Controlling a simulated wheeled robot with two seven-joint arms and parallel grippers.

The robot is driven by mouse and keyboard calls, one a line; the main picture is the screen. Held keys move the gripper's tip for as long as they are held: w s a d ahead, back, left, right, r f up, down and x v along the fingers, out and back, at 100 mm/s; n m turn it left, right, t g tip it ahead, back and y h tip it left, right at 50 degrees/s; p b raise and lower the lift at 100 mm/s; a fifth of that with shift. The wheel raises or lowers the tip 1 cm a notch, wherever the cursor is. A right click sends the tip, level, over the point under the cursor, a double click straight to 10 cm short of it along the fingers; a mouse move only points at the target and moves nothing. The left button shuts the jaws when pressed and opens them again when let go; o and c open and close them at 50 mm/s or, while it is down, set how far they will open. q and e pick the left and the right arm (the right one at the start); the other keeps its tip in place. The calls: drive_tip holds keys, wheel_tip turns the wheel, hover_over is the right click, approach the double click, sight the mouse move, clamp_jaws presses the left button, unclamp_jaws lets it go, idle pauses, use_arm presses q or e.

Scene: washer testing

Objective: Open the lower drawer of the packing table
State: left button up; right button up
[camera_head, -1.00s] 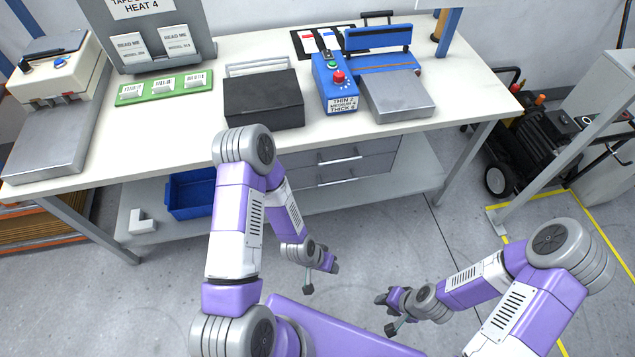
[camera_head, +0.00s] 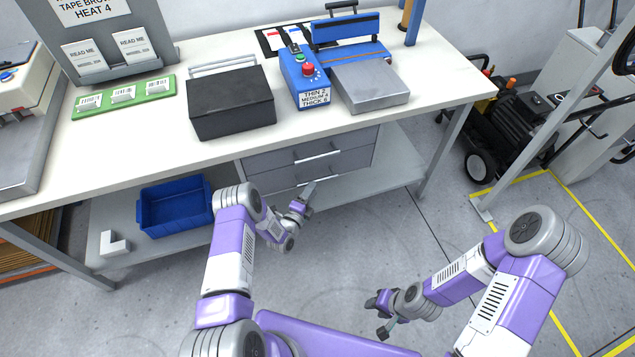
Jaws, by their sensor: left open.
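The packing table (camera_head: 400,120) has a grey drawer unit under its top at the middle. The upper drawer (camera_head: 345,146) and the lower drawer (camera_head: 345,166) both look shut, each with a pale bar handle. My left gripper (camera_head: 307,197) is open in front of the lower drawer, near its handle, with one finger pointing up. It partly hides the lower drawer's front, and I cannot tell whether it touches the handle. My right gripper (camera_head: 378,318) hangs low over the floor, well away from the drawers.
A blue bin (camera_head: 175,208) and a white bracket (camera_head: 114,244) sit on the lower shelf. A black box (camera_head: 231,103), a blue sealer control box (camera_head: 303,78) and a green tray (camera_head: 124,95) stand on the tabletop. The floor before the drawers is clear.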

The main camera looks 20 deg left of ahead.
sight(318, 180)
use_arm(q)
drive_tip(key=shift+w+d+b, duration=0.2)
drive_tip(key=shift+w+b, duration=0.1)
drive_tip(key=shift+w, duration=0.65)
drive_tip(key=shift+w+d+b, duration=0.15)
drive_tip(key=shift+w+b, duration=0.15)
drive_tip(key=shift+w, duration=0.6)
drive_tip(key=shift+w+d+b, duration=0.2)
drive_tip(key=shift+w+b, duration=0.1)
drive_tip(key=shift+w, duration=0.65)
clamp_jaws()
